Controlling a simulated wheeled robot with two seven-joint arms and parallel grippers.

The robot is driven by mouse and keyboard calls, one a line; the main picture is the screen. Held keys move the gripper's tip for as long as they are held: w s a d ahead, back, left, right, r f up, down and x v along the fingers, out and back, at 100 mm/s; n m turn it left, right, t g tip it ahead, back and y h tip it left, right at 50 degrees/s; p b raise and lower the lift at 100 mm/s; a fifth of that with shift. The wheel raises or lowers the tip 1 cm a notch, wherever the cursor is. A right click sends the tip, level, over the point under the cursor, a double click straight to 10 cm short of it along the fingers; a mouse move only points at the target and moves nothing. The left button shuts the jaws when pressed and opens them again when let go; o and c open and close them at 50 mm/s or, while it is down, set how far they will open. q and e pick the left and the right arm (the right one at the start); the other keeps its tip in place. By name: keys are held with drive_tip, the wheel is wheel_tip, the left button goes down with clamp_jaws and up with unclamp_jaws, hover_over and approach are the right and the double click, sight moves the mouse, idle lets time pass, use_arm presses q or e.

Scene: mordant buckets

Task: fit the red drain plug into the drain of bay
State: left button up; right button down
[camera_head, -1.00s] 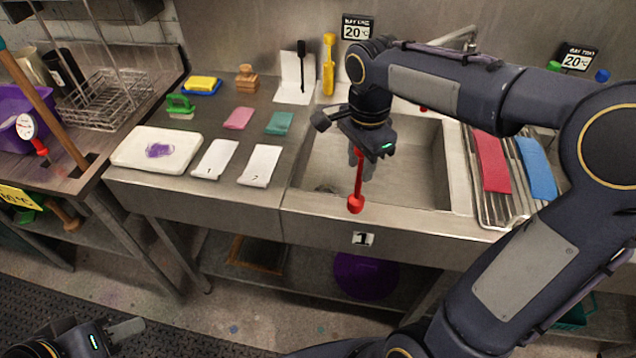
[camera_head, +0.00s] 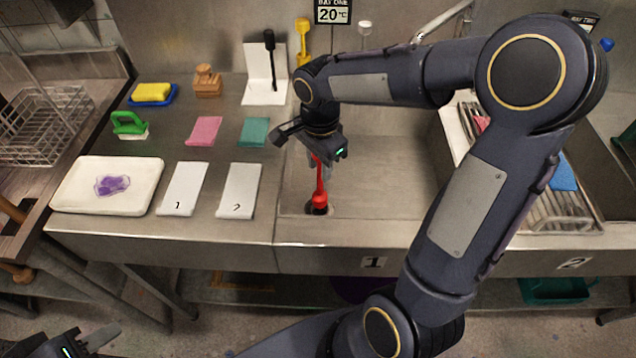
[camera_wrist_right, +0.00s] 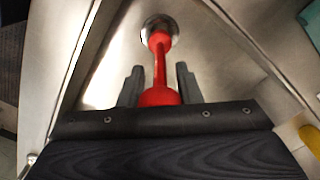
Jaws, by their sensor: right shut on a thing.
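The red drain plug (camera_head: 320,185) hangs upright below my right gripper (camera_head: 316,160) in the head view, its lower end over the dark drain (camera_head: 317,209) in the basin of bay 1. In the right wrist view my right gripper (camera_wrist_right: 160,88) is shut on the red plug (camera_wrist_right: 160,62), and the plug's far end overlaps the metal drain ring (camera_wrist_right: 158,24). I cannot tell whether the plug's end is seated or just above the drain. My left gripper (camera_head: 98,340) is at the bottom left corner, away from the sink; its jaw opening is not clear.
Bay 1's basin (camera_head: 375,190) is otherwise clear. To its left on the counter lie two numbered white cards, a white tray (camera_head: 75,198), pink and teal cloths and a green brush (camera_head: 128,124). A rack (camera_head: 560,212) with cloths stands to the right.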

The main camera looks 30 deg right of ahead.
hover_over(319, 194)
drive_tip(key=shift+w+d+f, duration=0.1)
drive_tip(key=shift+w+f, duration=0.05)
drive_tip(key=shift+f, duration=1.05)
drive_tip(key=shift+w+d+f, duration=0.1)
drive_tip(key=shift+f, duration=1.1)
drive_tip(key=shift+f, duration=0.15)
drive_tip(key=c, duration=1)
unclamp_jaws()
drive_tip(key=shift+c, duration=0.2)
